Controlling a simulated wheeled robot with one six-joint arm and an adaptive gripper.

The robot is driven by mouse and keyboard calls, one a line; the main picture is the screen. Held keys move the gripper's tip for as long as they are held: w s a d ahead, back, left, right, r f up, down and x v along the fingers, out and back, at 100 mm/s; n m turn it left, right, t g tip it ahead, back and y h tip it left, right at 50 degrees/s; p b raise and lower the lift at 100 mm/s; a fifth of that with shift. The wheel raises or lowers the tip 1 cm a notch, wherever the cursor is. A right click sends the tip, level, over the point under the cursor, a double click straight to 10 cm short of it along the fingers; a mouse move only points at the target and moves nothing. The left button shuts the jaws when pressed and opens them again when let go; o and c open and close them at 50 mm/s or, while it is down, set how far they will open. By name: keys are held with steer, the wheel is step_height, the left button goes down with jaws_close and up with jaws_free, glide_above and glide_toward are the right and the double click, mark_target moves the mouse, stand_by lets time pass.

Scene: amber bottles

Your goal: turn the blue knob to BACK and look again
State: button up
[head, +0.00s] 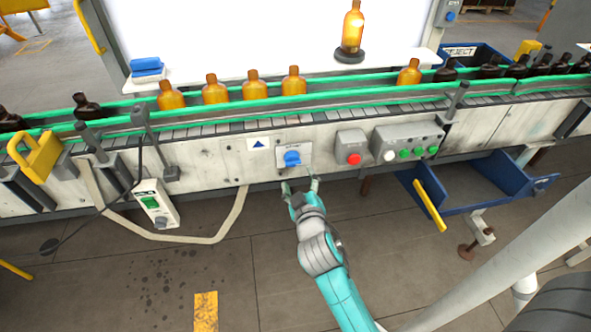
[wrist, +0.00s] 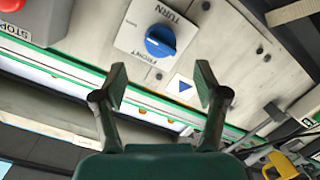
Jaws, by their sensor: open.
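The blue knob (head: 292,158) sits on a pale label plate on the conveyor's front panel. In the wrist view the knob (wrist: 160,42) shows a raised grip bar, with TURN and FRONT printed beside it; other small lettering is too small to read. Which word the knob points to I cannot tell for sure. My gripper (head: 300,185) is open and empty, just below the knob in the head view. In the wrist view its two fingers (wrist: 162,82) are spread, with the knob beyond them and apart from them. An amber bottle (head: 353,27) stands upright on a dark round disc (head: 349,56).
Several amber bottles (head: 215,90) stand on the conveyor between green rails. Right of the knob are a red STOP button (head: 354,158) and a grey button box (head: 407,142). A blue open drawer (head: 450,200) juts out at lower right. A cable and white switch box (head: 156,204) hang left.

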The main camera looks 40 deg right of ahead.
steer(key=shift+v, duration=2.35)
steer(key=s+a+f+n+t+y, duration=0.1)
steer(key=s+a+f+y, duration=0.25)
steer(key=s+a, duration=0.5)
steer(key=s+a+f+n+y, duration=0.1)
steer(key=s+a+f+y, duration=0.35)
steer(key=s, duration=0.65)
steer(key=s+a+r+m, duration=0.1)
steer(key=s+a+r, duration=0.1)
steer(key=s, duration=0.3)
steer(key=s+a+r+y, duration=0.1)
steer(key=s+r, duration=0.1)
steer(key=s, duration=0.3)
steer(key=shift+a+r+m, duration=0.35)
steer(key=shift+a+m, duration=0.05)
